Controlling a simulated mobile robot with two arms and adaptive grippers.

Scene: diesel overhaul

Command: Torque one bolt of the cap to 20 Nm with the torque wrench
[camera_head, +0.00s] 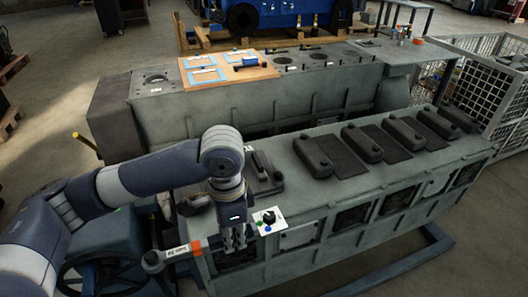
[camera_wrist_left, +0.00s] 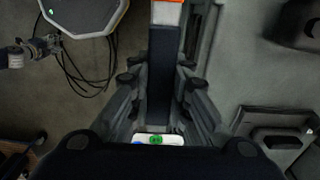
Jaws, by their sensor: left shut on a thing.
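The torque wrench (camera_head: 178,251) is held level at the near left side of the long grey block. Its round grey head points left, and an orange band (camera_head: 197,244) marks its shaft. My left gripper (camera_head: 234,244) points down and is shut on the wrench's dark handle (camera_wrist_left: 163,75), which runs between the fingers in the left wrist view. A white plate with a black knob and coloured dots (camera_head: 268,220) shows just right of the gripper. The cap in question and its bolts cannot be told apart. My right gripper is not in view.
The long grey block (camera_head: 345,180) carries several black covers, one a dark block (camera_head: 313,151). Behind it, a second bench has a wooden board (camera_head: 228,68) with blue-edged sheets. A wire cage (camera_head: 485,95) stands at the right. The near right floor is mostly clear.

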